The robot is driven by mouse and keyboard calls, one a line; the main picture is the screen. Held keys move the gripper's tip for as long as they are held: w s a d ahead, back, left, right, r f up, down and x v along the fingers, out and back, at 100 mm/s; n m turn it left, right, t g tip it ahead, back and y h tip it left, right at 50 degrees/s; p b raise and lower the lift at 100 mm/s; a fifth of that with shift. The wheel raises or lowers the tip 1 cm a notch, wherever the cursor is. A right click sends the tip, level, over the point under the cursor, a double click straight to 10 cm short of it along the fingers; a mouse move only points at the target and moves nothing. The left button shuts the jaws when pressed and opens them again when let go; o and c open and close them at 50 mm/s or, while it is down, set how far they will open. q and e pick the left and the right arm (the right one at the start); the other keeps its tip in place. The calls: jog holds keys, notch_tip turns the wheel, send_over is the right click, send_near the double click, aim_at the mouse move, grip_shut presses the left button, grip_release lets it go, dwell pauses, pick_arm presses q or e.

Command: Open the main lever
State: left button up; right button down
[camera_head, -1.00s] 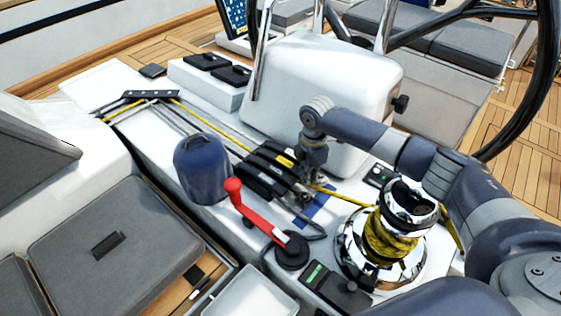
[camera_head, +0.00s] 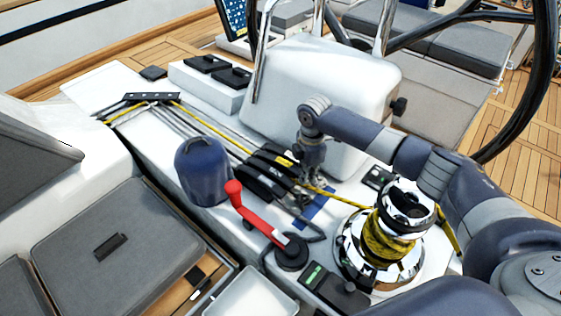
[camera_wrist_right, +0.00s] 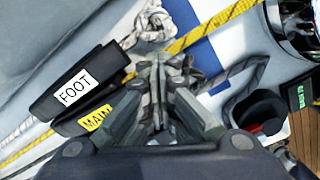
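The main lever is a dark clutch handle with a yellow MAIN label. It lies flat beside other dark levers in the head view (camera_head: 283,161) and shows in the right wrist view (camera_wrist_right: 95,119). My right gripper (camera_head: 309,196) is lowered just right of the levers' ends, over the ropes. In the wrist view, its fingers (camera_wrist_right: 160,62) are close together with nothing visible between them. They overlap the right end of the main lever in the picture; I cannot tell whether they touch it. My left gripper is out of view.
A lever labelled FOOT (camera_wrist_right: 75,87) lies alongside. A chrome winch wrapped in yellow rope (camera_head: 385,240) stands right of the gripper. A red-handled crank (camera_head: 255,222) and a blue rounded cover (camera_head: 202,170) are in front. The white pedestal (camera_head: 325,85) rises behind.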

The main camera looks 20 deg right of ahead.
jog(key=shift+w+a+r, duration=0.1)
jog(key=shift+w+r, duration=0.1)
jog(key=shift+r, duration=0.2)
jog(key=shift+w+a+r+p, duration=0.1)
jog(key=shift+w+r+p, duration=0.05)
jog(key=shift+r+p, duration=0.3)
jog(key=shift+w+a+r+p, duration=0.1)
jog(key=shift+r+p, duration=0.35)
jog(key=shift+r, duration=0.1)
jog(key=shift+w+a+r+p, duration=0.15)
jog(key=shift+r+p, duration=0.25)
jog(key=shift+w+a+r+p, duration=0.1)
jog(key=shift+w+r+p, duration=0.05)
jog(key=shift+r+p, duration=0.25)
